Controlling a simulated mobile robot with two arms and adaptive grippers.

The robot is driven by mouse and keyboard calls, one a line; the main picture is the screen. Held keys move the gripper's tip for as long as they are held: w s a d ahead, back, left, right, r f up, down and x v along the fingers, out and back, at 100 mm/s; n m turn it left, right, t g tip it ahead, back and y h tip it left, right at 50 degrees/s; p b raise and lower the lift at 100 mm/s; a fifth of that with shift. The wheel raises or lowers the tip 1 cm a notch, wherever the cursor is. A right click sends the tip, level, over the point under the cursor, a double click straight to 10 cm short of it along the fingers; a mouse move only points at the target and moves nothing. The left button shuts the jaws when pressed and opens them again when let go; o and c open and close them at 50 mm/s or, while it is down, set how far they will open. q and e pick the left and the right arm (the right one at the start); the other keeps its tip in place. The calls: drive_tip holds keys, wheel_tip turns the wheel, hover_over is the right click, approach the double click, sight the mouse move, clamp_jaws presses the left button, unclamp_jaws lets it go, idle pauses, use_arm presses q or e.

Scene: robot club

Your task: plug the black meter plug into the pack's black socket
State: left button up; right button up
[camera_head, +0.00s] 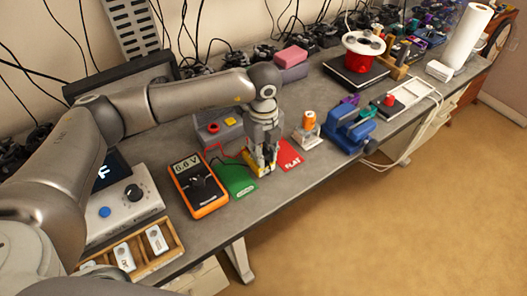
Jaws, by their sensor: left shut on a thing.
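The orange meter (199,186) lies on the bench and its screen reads 6.6 V. A red lead (216,147) and a dark lead run from the meter's side toward my left gripper. My left gripper (261,168) points down, low over the bench between the green mat (239,182) and the red FLAT mat (289,157). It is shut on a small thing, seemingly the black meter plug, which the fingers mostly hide. Yellow parts show around the fingertips. The pack and its black socket cannot be made out clearly there. My right gripper is not in view.
A grey box with red and yellow buttons (218,131) stands behind the mats. An orange spool on a stand (307,130) and a blue vise (350,128) are to the right. A wooden tray (158,262) is at the front left. The bench's front edge is close.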

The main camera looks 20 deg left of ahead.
use_arm(q)
drive_tip(key=o, duration=1)
drive_tip(key=shift+o, duration=0.2)
wheel_tip(320, 180, up, 12)
